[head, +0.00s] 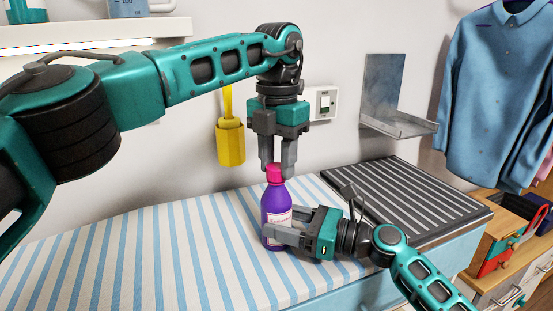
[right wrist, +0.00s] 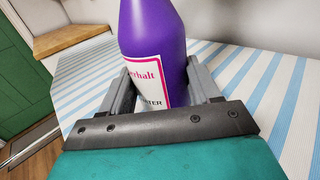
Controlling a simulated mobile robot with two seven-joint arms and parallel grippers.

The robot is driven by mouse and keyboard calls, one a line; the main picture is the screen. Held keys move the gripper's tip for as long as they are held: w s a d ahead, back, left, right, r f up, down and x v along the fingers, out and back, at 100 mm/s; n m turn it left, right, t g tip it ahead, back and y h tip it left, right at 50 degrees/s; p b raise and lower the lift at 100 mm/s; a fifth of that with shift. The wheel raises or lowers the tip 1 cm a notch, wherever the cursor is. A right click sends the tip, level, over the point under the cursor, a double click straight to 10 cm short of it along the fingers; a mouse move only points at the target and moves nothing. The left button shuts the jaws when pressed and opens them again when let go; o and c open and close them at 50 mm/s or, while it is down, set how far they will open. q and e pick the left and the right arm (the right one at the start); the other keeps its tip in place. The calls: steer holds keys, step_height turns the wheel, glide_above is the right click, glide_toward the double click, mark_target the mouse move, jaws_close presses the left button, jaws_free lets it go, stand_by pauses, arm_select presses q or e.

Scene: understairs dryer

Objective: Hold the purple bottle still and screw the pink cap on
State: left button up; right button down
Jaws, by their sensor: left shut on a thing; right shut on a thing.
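The purple bottle (head: 276,205) stands upright on the striped surface. The pink cap (head: 274,174) sits at the bottle's mouth; how far it is threaded cannot be told. My left gripper (head: 277,172) comes down from above and is shut on the pink cap. My right gripper (head: 277,235) reaches in from the right and is shut on the lower body of the bottle, around its white label. In the right wrist view the bottle (right wrist: 155,40) stands between the two fingers of my right gripper (right wrist: 165,85). The cap is out of that view.
The blue-and-white striped cover (head: 130,250) is clear left of the bottle. A dark ribbed mat (head: 405,200) lies to the right. A yellow brush (head: 230,142) hangs on the wall, a metal wall shelf (head: 400,125) and blue shirt (head: 498,90) are at right.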

arm_select(q)
steer(key=m, duration=0.3)
steer(key=shift+d+m, duration=0.1)
steer(key=shift+m, duration=0.3)
steer(key=m, duration=0.3)
steer(key=shift+s+m, duration=0.1)
steer(key=shift+m, duration=0.3)
steer(key=m, duration=0.3)
steer(key=shift+m, duration=0.4)
steer(key=m, duration=0.3)
steer(key=shift+s+m, duration=0.15)
steer(key=shift+m, duration=0.15)
steer(key=m, duration=0.3)
steer(key=shift+m, duration=0.3)
steer(key=m, duration=0.3)
steer(key=shift+m, duration=0.4)
steer(key=m, duration=0.3)
steer(key=shift+s+m, duration=0.1)
steer(key=shift+m, duration=0.2)
steer(key=m, duration=0.3)
steer(key=shift+a+m, duration=0.2)
steer(key=shift+m, duration=0.2)
steer(key=o, duration=1)
